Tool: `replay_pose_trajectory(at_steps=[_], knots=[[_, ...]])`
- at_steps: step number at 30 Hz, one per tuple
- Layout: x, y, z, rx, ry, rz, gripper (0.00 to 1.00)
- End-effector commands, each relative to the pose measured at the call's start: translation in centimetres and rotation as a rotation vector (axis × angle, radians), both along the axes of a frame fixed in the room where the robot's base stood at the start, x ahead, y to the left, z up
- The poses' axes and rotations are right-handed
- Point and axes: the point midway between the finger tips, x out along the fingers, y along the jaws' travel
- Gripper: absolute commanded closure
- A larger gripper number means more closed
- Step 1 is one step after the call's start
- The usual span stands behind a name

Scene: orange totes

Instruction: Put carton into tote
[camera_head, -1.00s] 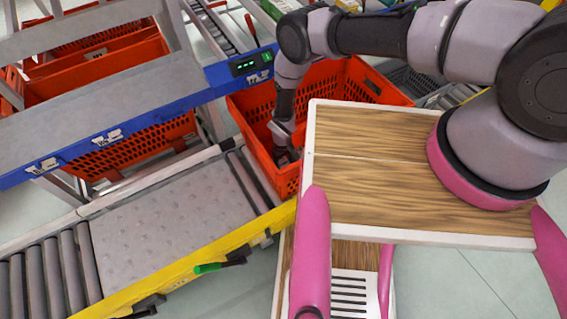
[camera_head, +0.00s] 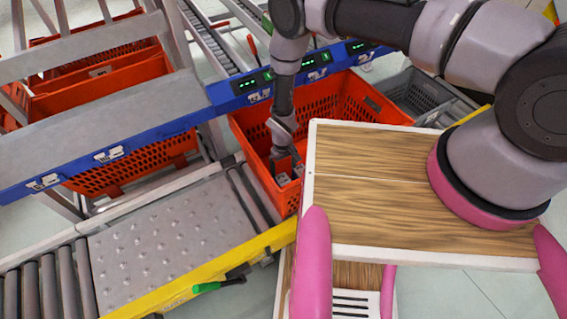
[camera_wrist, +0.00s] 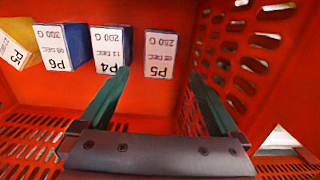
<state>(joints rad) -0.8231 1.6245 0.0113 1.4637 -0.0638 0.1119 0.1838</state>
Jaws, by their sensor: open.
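The orange tote (camera_head: 352,95) stands at the middle of the head view, beside my wooden deck. My gripper (camera_head: 290,170) reaches down into its near left part. In the wrist view my gripper (camera_wrist: 158,76) is open, with nothing between its two fingers. Beyond the fingertips a row of cartons stands along the tote wall: a yellow one (camera_wrist: 14,52), a blue one marked P6 (camera_wrist: 62,46), a dark blue one marked P4 (camera_wrist: 110,49) and one marked P5 (camera_wrist: 160,53). The P5 carton is ahead of the finger gap; the left fingertip overlaps P4's lower edge.
A conveyor with a studded plate (camera_head: 170,235) and a yellow edge lies to the left. A blue rail (camera_head: 110,150) crosses behind it, with more orange totes (camera_head: 130,165) below. A grey tote (camera_head: 415,95) stands behind right. The tote walls close around my gripper.

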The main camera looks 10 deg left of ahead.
Motion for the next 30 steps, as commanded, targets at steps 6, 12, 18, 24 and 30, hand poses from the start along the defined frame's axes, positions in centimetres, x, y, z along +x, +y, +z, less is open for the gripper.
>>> replay_pose_trajectory(at_steps=[6, 12, 18, 24, 30], knots=[[0.1, 0.0, 2.9, -0.001, 0.001, -0.001, 0.02], [0.1, 0.0, 3.4, -0.001, 0.001, -0.001, 0.02], [0.6, 0.2, 4.0, 0.004, -0.004, -0.007, 0.02], [6.2, 1.5, 12.0, 0.04, -0.041, -0.084, 0.02], [13.0, 0.5, 25.1, 0.091, -0.092, -0.207, 0.02]])
